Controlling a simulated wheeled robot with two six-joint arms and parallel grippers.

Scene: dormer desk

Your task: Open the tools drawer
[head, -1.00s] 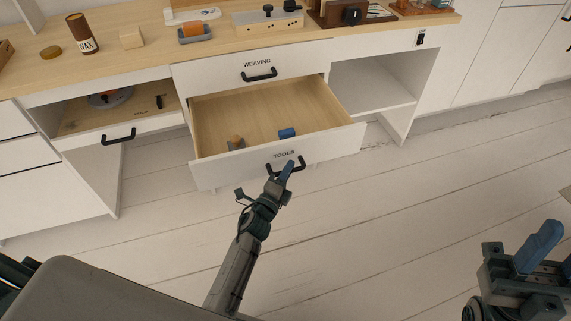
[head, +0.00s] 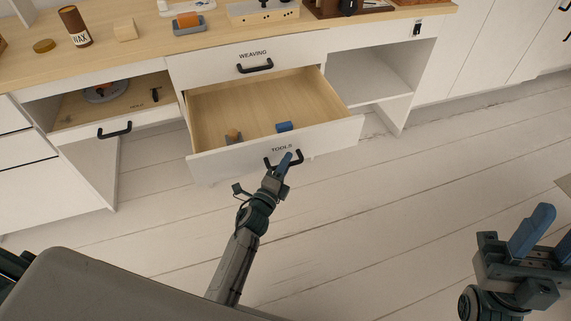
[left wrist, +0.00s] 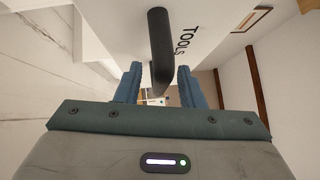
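The tools drawer (head: 235,165) is pulled well out of the white desk, its wooden inside showing. Its front is marked TOOLS and has a black bar handle (head: 270,163). My left gripper (head: 287,160) is at this handle. In the left wrist view its two blue fingers (left wrist: 158,85) stand on either side of the black handle (left wrist: 160,45), with gaps showing, so it looks open around the bar. My right gripper (head: 548,240) is open and empty at the lower right, away from the desk.
A blue item (head: 284,127) and a brown-grey item (head: 233,136) lie in the drawer. The weaving drawer (head: 210,72) above is shut. At left, another drawer (head: 75,117) is partly out, holding a round item. The desktop bears several objects. The floor in front is clear.

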